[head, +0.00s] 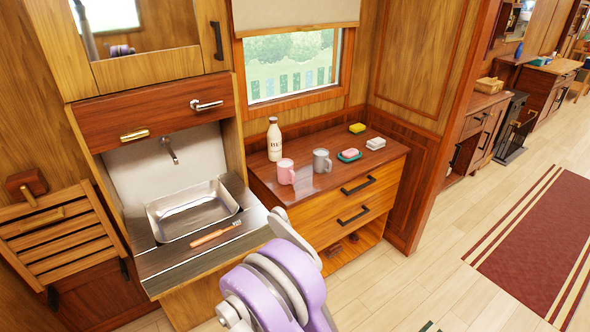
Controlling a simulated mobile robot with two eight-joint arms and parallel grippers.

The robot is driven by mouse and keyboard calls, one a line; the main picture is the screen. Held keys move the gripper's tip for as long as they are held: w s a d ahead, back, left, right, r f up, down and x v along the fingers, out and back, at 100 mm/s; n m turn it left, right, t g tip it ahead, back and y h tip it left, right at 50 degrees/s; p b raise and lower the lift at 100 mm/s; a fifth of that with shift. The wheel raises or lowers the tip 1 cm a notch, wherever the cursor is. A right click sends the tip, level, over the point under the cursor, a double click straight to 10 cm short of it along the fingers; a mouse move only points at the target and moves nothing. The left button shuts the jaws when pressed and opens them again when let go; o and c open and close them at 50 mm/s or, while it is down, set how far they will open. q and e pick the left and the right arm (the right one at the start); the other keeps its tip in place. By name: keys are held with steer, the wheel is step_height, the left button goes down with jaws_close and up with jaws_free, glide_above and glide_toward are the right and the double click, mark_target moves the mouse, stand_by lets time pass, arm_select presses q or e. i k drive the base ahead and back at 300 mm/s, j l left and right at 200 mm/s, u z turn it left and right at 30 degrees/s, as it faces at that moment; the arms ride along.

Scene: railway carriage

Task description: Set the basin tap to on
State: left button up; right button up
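A metal basin (192,212) is set into a steel counter at the left. A thin metal tap spout (169,150) sticks out of the pale back panel above it. On the reddish wooden panel above are a silver lever (207,104) at the right, lying roughly sideways, and a brass handle (134,135) at the left. I cannot tell which of these works the tap. No water shows at the spout. A purple and grey arm part of mine covers the bottom middle, in front of the counter. Neither gripper shows.
An orange-handled toothbrush (216,233) lies on the counter's front. The cabinet top (330,188) to the right holds a bottle (274,139), a pink mug (286,171), a grey mug (321,160) and soaps. A slatted wooden rack (60,235) stands left. Floor is open at right.

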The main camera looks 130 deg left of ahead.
mark_target(194, 104)
steer(key=u, duration=4.45)
